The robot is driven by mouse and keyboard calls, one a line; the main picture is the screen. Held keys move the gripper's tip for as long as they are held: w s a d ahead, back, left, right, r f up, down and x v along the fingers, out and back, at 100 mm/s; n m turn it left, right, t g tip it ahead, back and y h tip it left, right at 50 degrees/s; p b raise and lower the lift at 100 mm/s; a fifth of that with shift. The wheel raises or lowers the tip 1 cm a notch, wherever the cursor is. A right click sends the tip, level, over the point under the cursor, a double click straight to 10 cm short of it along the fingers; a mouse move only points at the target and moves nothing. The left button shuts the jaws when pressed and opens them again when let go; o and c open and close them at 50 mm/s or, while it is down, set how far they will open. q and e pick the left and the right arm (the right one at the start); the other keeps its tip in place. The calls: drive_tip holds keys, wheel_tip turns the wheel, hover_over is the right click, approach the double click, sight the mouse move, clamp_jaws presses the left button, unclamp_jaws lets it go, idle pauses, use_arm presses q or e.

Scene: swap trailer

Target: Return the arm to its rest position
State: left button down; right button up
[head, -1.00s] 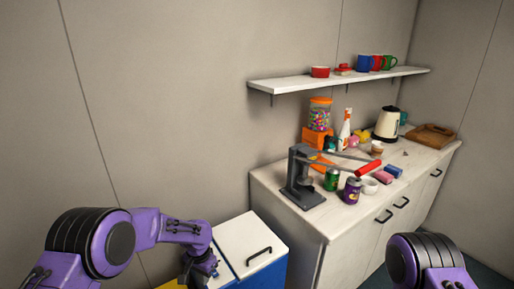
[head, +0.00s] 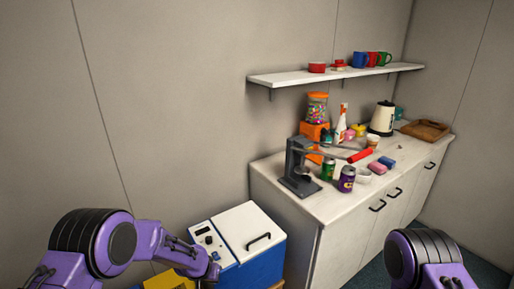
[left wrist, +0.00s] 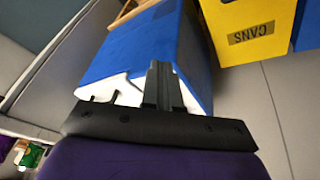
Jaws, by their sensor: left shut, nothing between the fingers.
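My left arm comes in from the left in the head view, and its end hangs low beside the blue and white cooler box (head: 250,232). In the left wrist view my left gripper (left wrist: 161,72) has its dark fingers together with nothing between them. The blue side of the cooler box (left wrist: 138,50) lies beyond the fingers. Of my right arm only a purple and black link shows at the lower right of the head view; its gripper is out of view.
The white counter (head: 312,216) carries a grey press (head: 298,168), cans, a kettle (head: 383,118) and other items. A wall shelf (head: 335,76) holds mugs. Floor shows beside the bin.

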use_arm(q)
drive_tip(key=s+a+f+n+t+y+b, duration=0.1)
drive_tip(key=s+a+f+n, duration=0.1)
drive_tip(key=s+a+f, duration=0.3)
drive_tip(key=s+a+f+n+t+b, duration=0.1)
drive_tip(key=s+f+n, duration=0.2)
drive_tip(key=s, duration=0.4)
drive_tip(key=s+a+f+n+g+y+b, duration=0.1)
drive_tip(key=s+a, duration=0.3)
drive_tip(key=s, duration=0.8)
drive_tip(key=s+a+f+n+g+y+b, duration=0.1)
drive_tip(key=s+a, duration=0.4)
drive_tip(key=s, duration=0.8)
drive_tip(key=shift+s+f+n+g+y+b, duration=0.15)
drive_tip(key=shift+f+n+g+y+b, duration=0.15)
drive_tip(key=shift+f+n+y+b, duration=0.55)
drive_tip(key=shift+r+m+b, duration=0.25)
drive_tip(key=shift+b, duration=0.1)
